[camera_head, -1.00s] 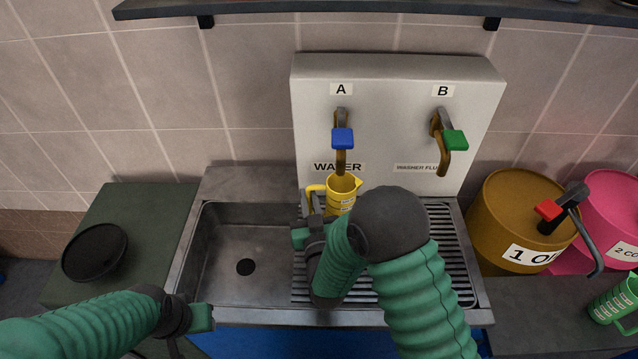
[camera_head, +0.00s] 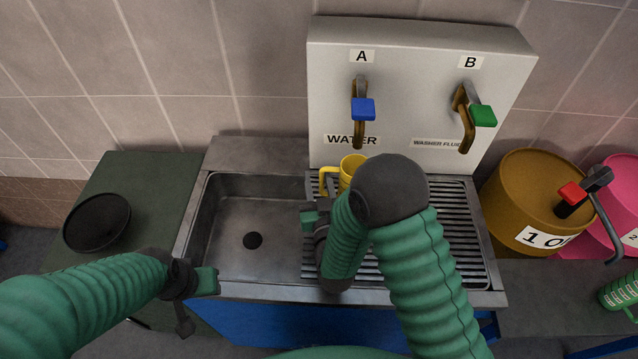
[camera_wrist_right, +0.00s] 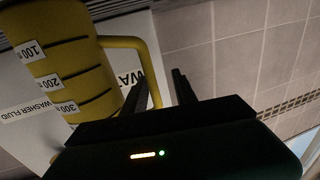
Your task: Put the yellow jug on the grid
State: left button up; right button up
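The yellow jug (camera_head: 349,171) stands upright at the back left of the grid (camera_head: 447,222), below tap A, with its handle to the left. My right arm hides its lower part. In the right wrist view the jug (camera_wrist_right: 72,62) is close, with volume marks and its handle beside the fingers. My right gripper (camera_wrist_right: 160,78) is open, its two fingers apart on either side of the handle's end; contact cannot be told. My left gripper (camera_head: 198,298) hangs in front of the sink's left corner, away from the jug; its fingers are not clear.
The sink basin (camera_head: 228,212) is empty left of the grid. Tap A has a blue lever (camera_head: 363,109), tap B a green one (camera_head: 483,116). A black bowl (camera_head: 97,222) sits on the left counter. A brown barrel (camera_head: 525,195) and pink barrel (camera_head: 622,190) stand at right.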

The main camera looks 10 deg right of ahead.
jog(key=s+g+p, duration=0.1)
jog(key=s, duration=0.2)
jog(key=s+d+f+g+p, duration=0.1)
jog(key=s, duration=0.1)
jog(key=s+d+f+g+p, duration=0.1)
jog(key=s, duration=0.2)
jog(key=shift+s+m, duration=0.3)
jog(key=shift+m, duration=0.1)
jog(key=d+g, duration=0.1)
jog(key=g, duration=0.1)
jog(key=f+g, duration=0.1)
jog(key=g, duration=0.1)
jog(key=shift+d+f+y, duration=0.2)
jog(key=shift+d+y, duration=0.1)
jog(key=shift+d, duration=0.05)
jog(key=s+d+g, duration=0.1)
jog(key=s, duration=0.1)
jog(key=s+d+g, duration=0.1)
jog(key=s+g, duration=0.1)
jog(key=shift+d+r+n, duration=0.15)
jog(key=shift+d+n, duration=0.15)
jog(key=shift+d, duration=0.1)
jog(key=s+d+r+g, duration=0.2)
jog(key=s+d+g, duration=0.3)
jog(key=s, duration=0.5)
jog(key=shift+d+r, duration=0.25)
jog(key=shift+d, duration=0.1)
